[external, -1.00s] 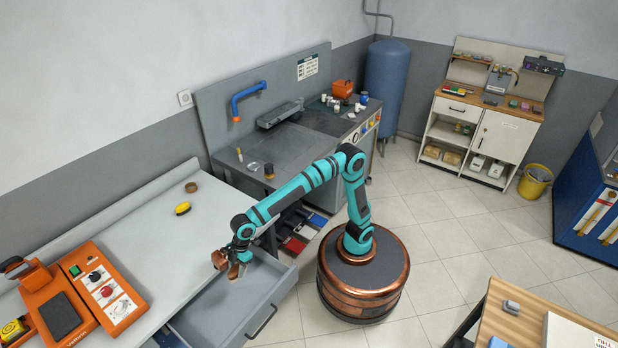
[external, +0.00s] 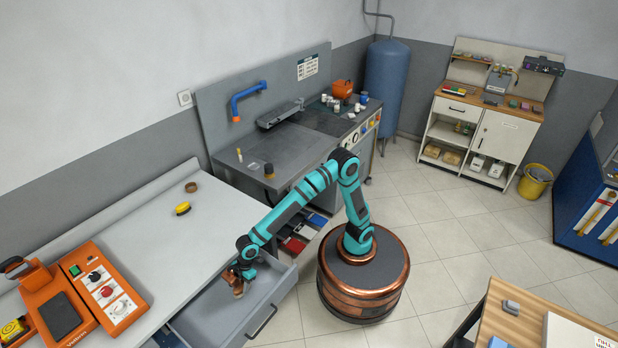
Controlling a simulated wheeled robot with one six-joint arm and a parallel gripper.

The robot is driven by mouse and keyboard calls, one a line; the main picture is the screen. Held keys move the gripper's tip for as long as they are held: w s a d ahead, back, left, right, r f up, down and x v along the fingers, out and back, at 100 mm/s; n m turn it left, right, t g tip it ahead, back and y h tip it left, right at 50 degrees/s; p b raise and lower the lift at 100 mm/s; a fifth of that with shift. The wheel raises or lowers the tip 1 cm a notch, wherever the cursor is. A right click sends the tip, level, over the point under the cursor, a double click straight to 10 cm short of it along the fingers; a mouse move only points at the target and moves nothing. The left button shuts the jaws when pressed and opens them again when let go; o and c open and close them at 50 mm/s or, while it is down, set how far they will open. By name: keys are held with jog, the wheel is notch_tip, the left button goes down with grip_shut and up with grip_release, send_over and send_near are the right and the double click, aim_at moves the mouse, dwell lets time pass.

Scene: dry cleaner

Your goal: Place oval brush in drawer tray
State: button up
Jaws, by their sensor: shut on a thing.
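My gripper (external: 240,284) is over the back part of the open grey drawer tray (external: 215,318), pointing down. It is shut on a small brown brush (external: 238,292), which is partly hidden by the fingers. The brush is low, inside the drawer's outline. I cannot tell whether it touches the drawer floor. The rest of the drawer looks empty.
The grey counter (external: 140,225) beside the drawer holds a yellow brush (external: 183,208), a brown round piece (external: 191,187) and an orange machine (external: 100,285). The drawer handle (external: 262,321) faces the clear tiled floor.

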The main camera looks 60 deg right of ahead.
aim_at(242, 288)
jog(key=shift+f, duration=1.7)
jog(key=shift+f, duration=0.15)
jog(key=o, duration=1)
jog(key=v, duration=1.2)
